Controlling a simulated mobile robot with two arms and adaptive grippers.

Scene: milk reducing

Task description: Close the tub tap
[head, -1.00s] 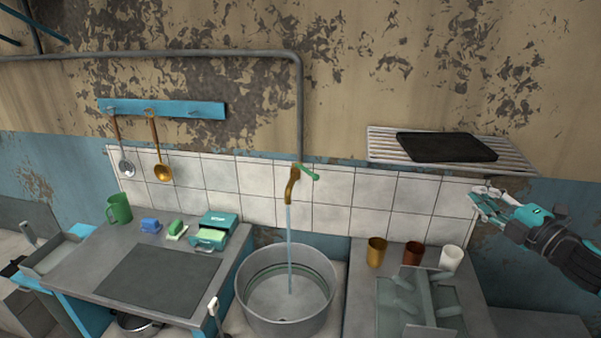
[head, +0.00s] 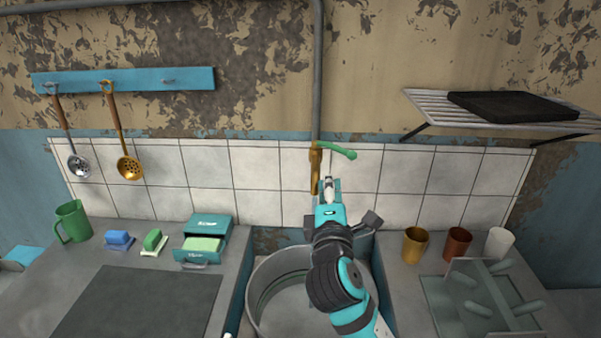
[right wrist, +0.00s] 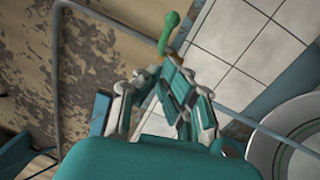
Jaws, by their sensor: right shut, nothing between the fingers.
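The tap has a brown-gold spout (head: 315,168) against the tiles, with a green handle (head: 337,150) pointing right. The metal tub (head: 262,290) stands below it, partly covered by my right arm. My right gripper (head: 327,186) is shut and empty, just below the handle and beside the spout in the head view. In the right wrist view the green handle (right wrist: 169,32) is just beyond the fingertips (right wrist: 160,72); I cannot tell whether they touch. My arm hides the space under the spout, so the water stream cannot be seen.
A grey pipe (head: 317,70) runs down the wall to the tap. A wall rack (head: 425,102) holds a black tray at right. Cups (head: 415,246) stand on the right counter; a green mug (head: 72,222) and soap box (head: 205,240) stand on the left.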

